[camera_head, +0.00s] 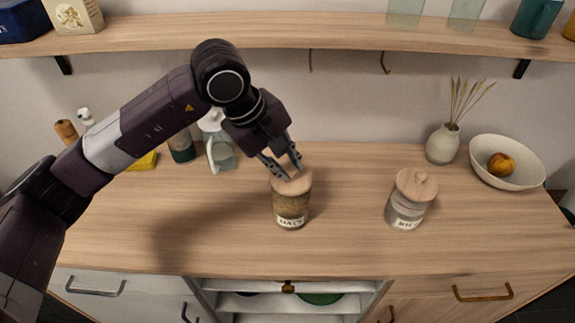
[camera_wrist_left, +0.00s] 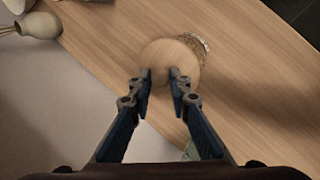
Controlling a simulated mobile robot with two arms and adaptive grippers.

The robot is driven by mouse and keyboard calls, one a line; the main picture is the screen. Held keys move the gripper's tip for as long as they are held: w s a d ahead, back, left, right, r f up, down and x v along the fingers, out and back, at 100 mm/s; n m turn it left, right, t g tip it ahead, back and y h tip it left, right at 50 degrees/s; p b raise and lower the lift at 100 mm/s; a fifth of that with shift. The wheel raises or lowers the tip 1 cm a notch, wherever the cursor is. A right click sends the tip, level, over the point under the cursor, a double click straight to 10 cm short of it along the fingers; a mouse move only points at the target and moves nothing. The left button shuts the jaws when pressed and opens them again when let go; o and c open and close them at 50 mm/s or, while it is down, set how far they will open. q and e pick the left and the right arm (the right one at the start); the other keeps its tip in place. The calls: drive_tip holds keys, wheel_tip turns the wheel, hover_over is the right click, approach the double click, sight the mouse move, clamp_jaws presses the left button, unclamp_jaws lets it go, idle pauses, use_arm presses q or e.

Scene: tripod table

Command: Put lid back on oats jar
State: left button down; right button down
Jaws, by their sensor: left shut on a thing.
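The oats jar (camera_head: 291,208) stands upright on the wooden counter, its label facing me. The round wooden lid (camera_head: 295,184) is at the jar's mouth; it also shows in the left wrist view (camera_wrist_left: 167,54). My left gripper (camera_head: 287,171) comes down from above and is shut on the lid's knob, which the fingers mostly hide. In the wrist view, part of the jar (camera_wrist_left: 196,43) shows past the lid's upper right edge. I cannot tell whether the lid is seated on the rim or just above it. My right gripper is not in view.
A second jar labelled rice (camera_head: 405,212), with a wooden lid, stands to the right. A vase (camera_head: 442,144) and a bowl (camera_head: 520,172) with fruit are behind it. A glass pitcher (camera_head: 222,155) stands behind left. A shelf (camera_head: 300,38) runs above; the front counter is clear.

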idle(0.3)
use_arm(q)
drive_tip(key=c, duration=1.7)
unclamp_jaws()
drive_tip(key=shift+o, duration=0.5)
drive_tip(key=o, duration=0.4)
drive_tip(key=shift+c, duration=0.2)
drive_tip(key=shift+r+p, duration=1.3)
drive_tip(key=shift+r, duration=2.2)
